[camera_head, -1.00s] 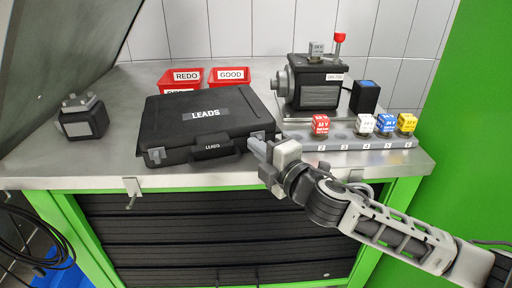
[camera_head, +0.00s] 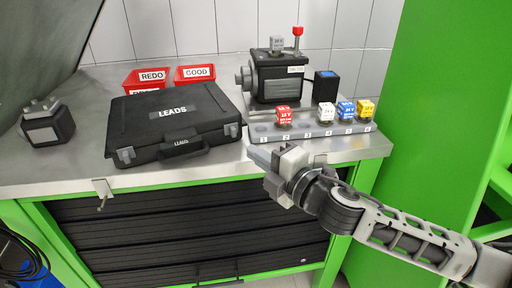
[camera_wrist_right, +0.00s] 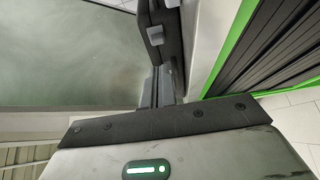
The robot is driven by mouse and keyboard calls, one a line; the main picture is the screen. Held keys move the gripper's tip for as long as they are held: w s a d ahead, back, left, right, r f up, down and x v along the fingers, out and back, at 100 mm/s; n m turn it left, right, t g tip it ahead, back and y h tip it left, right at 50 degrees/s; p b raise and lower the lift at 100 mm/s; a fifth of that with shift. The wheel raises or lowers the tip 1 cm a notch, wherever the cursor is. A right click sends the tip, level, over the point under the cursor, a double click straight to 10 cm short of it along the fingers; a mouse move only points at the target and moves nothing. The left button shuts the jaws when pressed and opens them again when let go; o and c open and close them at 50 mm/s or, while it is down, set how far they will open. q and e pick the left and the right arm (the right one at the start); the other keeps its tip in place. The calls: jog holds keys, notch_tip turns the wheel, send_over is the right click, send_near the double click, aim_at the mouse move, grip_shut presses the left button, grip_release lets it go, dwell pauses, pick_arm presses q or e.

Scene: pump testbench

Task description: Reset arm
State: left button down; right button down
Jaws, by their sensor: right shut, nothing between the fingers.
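My right gripper (camera_head: 262,160) is shut and empty in the head view. It is at the bench's front edge, to the right of the black LEADS case (camera_head: 172,122) and in front of the numbered rail (camera_head: 312,134). Its shut fingers (camera_wrist_right: 160,88) also show in the right wrist view, with the case's dark side beyond them. I cannot tell whether the fingertips touch anything. My left gripper is not in view.
A pump (camera_head: 276,78) stands behind the rail, which holds red, white, blue and yellow cubes. Red bins (camera_head: 195,76) stand behind the closed case. A dark device (camera_head: 46,124) sits at left. A green wall (camera_head: 440,120) is at right.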

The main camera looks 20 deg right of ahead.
jog(key=shift+v, duration=0.9)
jog(key=s+a+f+m+g+h, duration=0.1)
jog(key=s+a+f+m+g, duration=0.1)
jog(key=s+f+m, duration=0.6)
jog(key=s+a+f+m+g+h+p, duration=0.1)
jog(key=s+a+f+m+g+h, duration=0.1)
jog(key=s+f+m, duration=0.7)
notch_tip(320, 180, down, 5)
jog(key=a+m+g, duration=0.1)
jog(key=m+g, duration=0.1)
jog(key=m, duration=0.1)
jog(key=shift+s+r, duration=0.2)
jog(key=shift+r, duration=0.05)
